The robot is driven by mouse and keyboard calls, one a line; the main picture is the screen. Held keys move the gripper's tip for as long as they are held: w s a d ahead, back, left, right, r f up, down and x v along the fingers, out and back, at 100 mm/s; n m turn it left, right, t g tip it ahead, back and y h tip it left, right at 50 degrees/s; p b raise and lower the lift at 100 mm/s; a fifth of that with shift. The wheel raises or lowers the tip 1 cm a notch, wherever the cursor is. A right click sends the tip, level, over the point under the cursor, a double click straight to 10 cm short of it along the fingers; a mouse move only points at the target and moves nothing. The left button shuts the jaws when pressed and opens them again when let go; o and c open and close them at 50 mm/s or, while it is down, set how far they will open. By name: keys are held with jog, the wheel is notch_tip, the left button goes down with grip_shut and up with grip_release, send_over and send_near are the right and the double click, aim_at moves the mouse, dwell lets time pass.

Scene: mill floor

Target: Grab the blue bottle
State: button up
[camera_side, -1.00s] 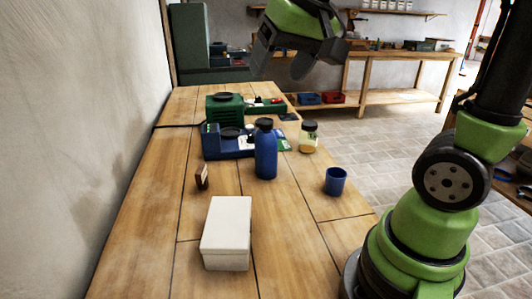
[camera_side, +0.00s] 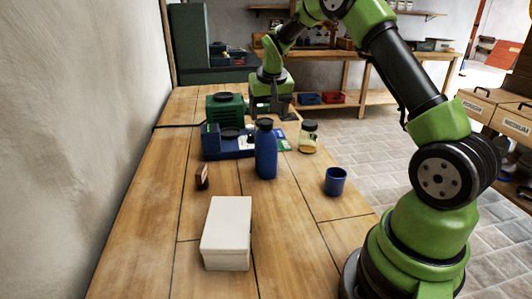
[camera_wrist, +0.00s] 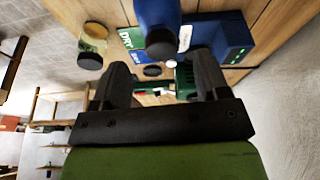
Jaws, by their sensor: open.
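The blue bottle (camera_side: 265,152) with a dark cap stands upright on the wooden table, in front of a blue device. In the wrist view the blue bottle (camera_wrist: 157,20) shows at the top, cap toward me, beyond my fingertips. My gripper (camera_side: 270,104) is behind the bottle in the side view, near the far end of the table and apart from the bottle. In the wrist view my gripper (camera_wrist: 160,68) has its two dark fingers spread with nothing held between them. The bottle's lower part is cut off in the wrist view.
A jar with yellow contents (camera_side: 308,138) and a blue cup (camera_side: 335,181) stand right of the bottle. A blue device (camera_side: 222,145) and green device (camera_side: 222,108) stand left and behind. A white box (camera_side: 227,234) and small brown object (camera_side: 202,177) are nearer. The table's front right is clear.

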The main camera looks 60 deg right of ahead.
aim_at(266, 122)
jog(key=x, duration=0.5)
jog(key=shift+w+d, duration=0.1)
jog(key=shift+w, duration=0.1)
grip_shut()
